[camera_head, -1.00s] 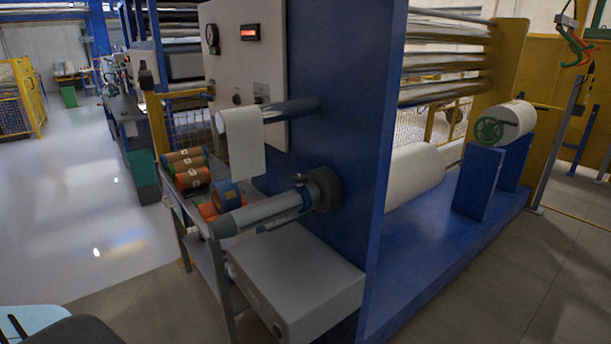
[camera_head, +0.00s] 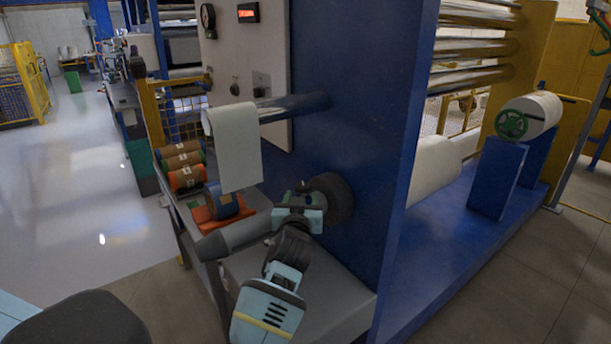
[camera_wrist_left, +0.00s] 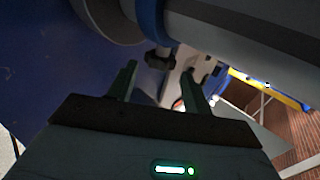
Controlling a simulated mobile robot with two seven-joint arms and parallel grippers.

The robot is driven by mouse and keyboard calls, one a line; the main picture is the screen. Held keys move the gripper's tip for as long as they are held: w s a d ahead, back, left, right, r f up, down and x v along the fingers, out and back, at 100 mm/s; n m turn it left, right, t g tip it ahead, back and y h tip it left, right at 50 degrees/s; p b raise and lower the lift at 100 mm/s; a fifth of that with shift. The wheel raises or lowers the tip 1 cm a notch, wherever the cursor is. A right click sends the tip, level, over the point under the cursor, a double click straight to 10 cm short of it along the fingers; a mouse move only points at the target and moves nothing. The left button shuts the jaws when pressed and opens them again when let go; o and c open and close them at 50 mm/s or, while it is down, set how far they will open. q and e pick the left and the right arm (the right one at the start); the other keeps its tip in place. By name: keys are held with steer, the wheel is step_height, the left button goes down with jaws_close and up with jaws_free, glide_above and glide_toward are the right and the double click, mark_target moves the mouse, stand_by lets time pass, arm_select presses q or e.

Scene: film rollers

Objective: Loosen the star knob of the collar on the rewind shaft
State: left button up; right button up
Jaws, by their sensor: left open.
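The grey rewind shaft (camera_head: 232,240) sticks out from the blue machine wall at a dark round hub (camera_head: 333,198). In the left wrist view the shaft (camera_wrist_left: 235,38) crosses the top, with a blue collar (camera_wrist_left: 150,18) around it. The dark star knob (camera_wrist_left: 160,58) stands out from the collar, just beyond and between the fingertips. My left gripper (camera_wrist_left: 158,80) is open, and its fingers look apart from the knob. In the head view my left gripper (camera_head: 303,195) is at the shaft near the hub and hides the collar. My right gripper is not in view.
White film (camera_head: 233,145) hangs over a roller above the shaft. A cart with brown and orange rolls (camera_head: 185,165) stands to the left. A grey box (camera_head: 345,275) lies below the shaft. Blue stands (camera_head: 497,175) hold a white roll at the right.

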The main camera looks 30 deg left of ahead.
mark_target(302, 189)
arm_select(q)
steer(key=shift+w+a+r, duration=0.15)
steer(key=shift+w+a, duration=0.05)
steer(key=shift+w, duration=0.15)
steer(key=x, duration=0.5)
steer(key=shift+r, duration=0.15)
steer(key=shift+x, duration=1.15)
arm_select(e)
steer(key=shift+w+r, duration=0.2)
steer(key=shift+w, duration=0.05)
